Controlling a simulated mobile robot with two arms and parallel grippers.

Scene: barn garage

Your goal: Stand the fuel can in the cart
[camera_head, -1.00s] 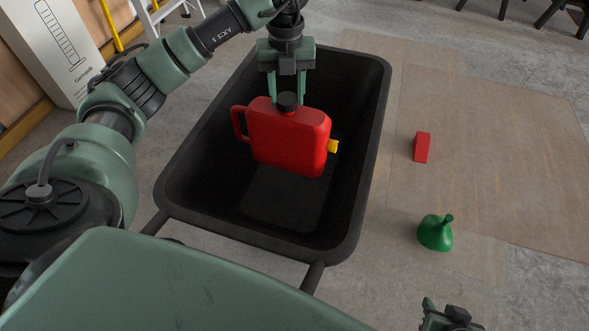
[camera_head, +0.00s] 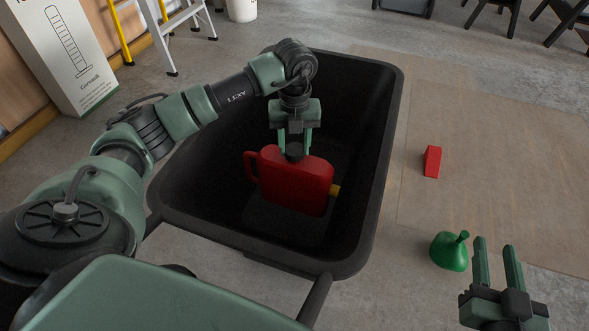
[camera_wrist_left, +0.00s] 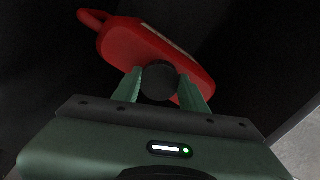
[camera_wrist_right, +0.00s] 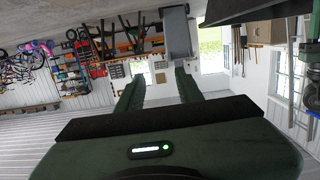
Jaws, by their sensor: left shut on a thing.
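The red fuel can (camera_head: 295,182) is upright inside the black cart (camera_head: 222,232), with its handle to the left and a yellow spout to the right. My left gripper (camera_head: 295,150) is shut on the can's dark cap from above. In the left wrist view the cap (camera_wrist_left: 160,82) sits between the two fingers, with the red can (camera_wrist_left: 140,42) behind it. I cannot tell whether the can's base touches the cart floor. My right gripper (camera_head: 497,262) is open and empty, outside the cart at the lower right.
A white box (camera_head: 65,55) and a ladder (camera_head: 180,30) stand at the back left. Dark chairs (camera_head: 505,15) are at the back right.

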